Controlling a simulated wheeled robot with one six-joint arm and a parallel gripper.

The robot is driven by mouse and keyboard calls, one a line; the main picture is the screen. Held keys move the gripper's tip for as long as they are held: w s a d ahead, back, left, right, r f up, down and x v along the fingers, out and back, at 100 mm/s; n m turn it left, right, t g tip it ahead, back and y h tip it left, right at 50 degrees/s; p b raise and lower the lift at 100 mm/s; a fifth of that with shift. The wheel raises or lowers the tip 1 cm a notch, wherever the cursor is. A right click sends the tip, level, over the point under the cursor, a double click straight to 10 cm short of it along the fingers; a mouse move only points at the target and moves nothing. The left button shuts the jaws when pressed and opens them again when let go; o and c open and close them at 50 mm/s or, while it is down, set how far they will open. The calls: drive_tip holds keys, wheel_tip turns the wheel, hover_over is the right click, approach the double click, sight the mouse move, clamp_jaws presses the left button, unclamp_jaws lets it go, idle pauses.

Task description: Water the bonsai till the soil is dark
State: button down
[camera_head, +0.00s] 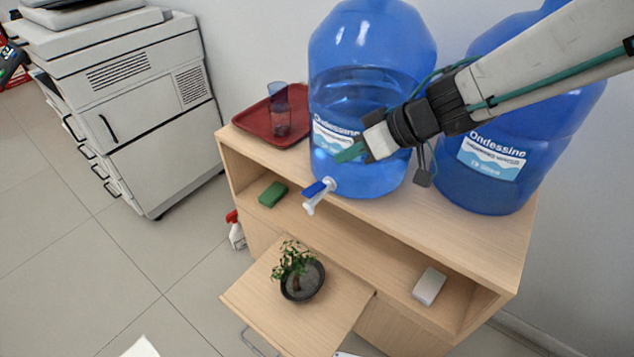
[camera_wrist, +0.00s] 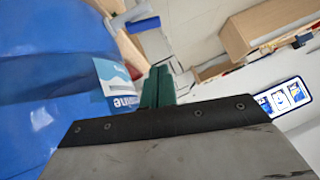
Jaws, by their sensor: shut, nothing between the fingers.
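The bonsai (camera_head: 294,260) stands in a dark round pot (camera_head: 303,284) on a pulled-out wooden board below the tap. I cannot make out the soil's shade. A blue water bottle (camera_head: 365,90) stands on the cabinet top, with a white tap with a blue lever (camera_head: 318,193) near its base, above and right of the bonsai. A clear bluish glass (camera_head: 279,110) stands on a red tray (camera_head: 252,122) left of the bottle. My gripper (camera_head: 347,153) is shut and empty, in front of the bottle's label, above the tap. Its green fingers (camera_wrist: 158,88) are together in the wrist view.
A second blue bottle (camera_head: 495,130) stands at the right. A green sponge (camera_head: 272,194) and a white box (camera_head: 428,287) lie on the shelf below. A spray bottle (camera_head: 236,231) stands beside the cabinet.

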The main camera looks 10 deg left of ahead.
sight(304, 190)
drive_tip(key=a+f, duration=0.6)
drive_tip(key=f, duration=0.3)
drive_tip(key=shift+f, duration=0.15)
